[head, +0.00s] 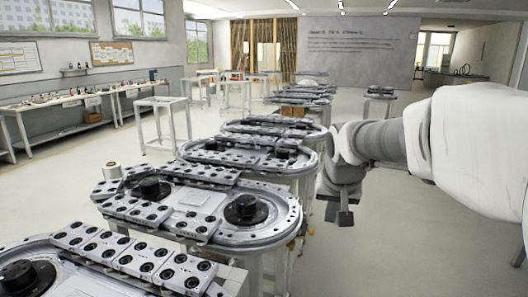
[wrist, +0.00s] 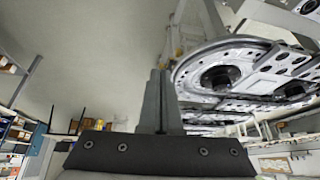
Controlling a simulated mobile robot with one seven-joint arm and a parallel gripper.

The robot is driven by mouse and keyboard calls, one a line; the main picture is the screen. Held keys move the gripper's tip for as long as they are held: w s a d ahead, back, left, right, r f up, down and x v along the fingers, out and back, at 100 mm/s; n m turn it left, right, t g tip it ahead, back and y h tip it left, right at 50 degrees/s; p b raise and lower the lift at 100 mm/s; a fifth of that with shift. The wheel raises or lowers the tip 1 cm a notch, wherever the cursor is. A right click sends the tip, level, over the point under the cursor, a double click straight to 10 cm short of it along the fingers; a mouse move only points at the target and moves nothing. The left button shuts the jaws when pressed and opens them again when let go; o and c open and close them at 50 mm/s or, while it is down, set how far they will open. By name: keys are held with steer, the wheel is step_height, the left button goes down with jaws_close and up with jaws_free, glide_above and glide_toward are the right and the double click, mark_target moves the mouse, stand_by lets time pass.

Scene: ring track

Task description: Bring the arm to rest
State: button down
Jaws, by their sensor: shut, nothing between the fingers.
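My gripper (head: 343,215) hangs at the end of my arm, to the right of the row of ring tracks in the head view. Its fingers point down and are shut with nothing between them. In the wrist view the closed fingers (wrist: 160,103) stand up in the middle of the picture. The nearer ring track (head: 200,235) lies to the left of my gripper, apart from it. A ring track also shows in the wrist view (wrist: 197,65), right of the fingers. My arm comes in from the right edge of the head view.
Further ring tracks (head: 250,158) run away in a row on stands. Small white tables (head: 160,104) stand behind them, and a long bench (head: 75,100) lines the left wall. The floor (head: 400,245) below and right of my gripper is clear.

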steer(key=s+r+n+p, duration=0.1)
steer(key=s+r+p, duration=0.1)
steer(key=s, duration=1)
steer(key=s+r+n+p, duration=0.1)
steer(key=s+r+p, duration=0.2)
steer(key=s, duration=0.9)
steer(key=shift+a+r+n+y+p, duration=0.25)
steer(key=shift+a+n+y+p, duration=0.05)
steer(key=shift+p, duration=0.45)
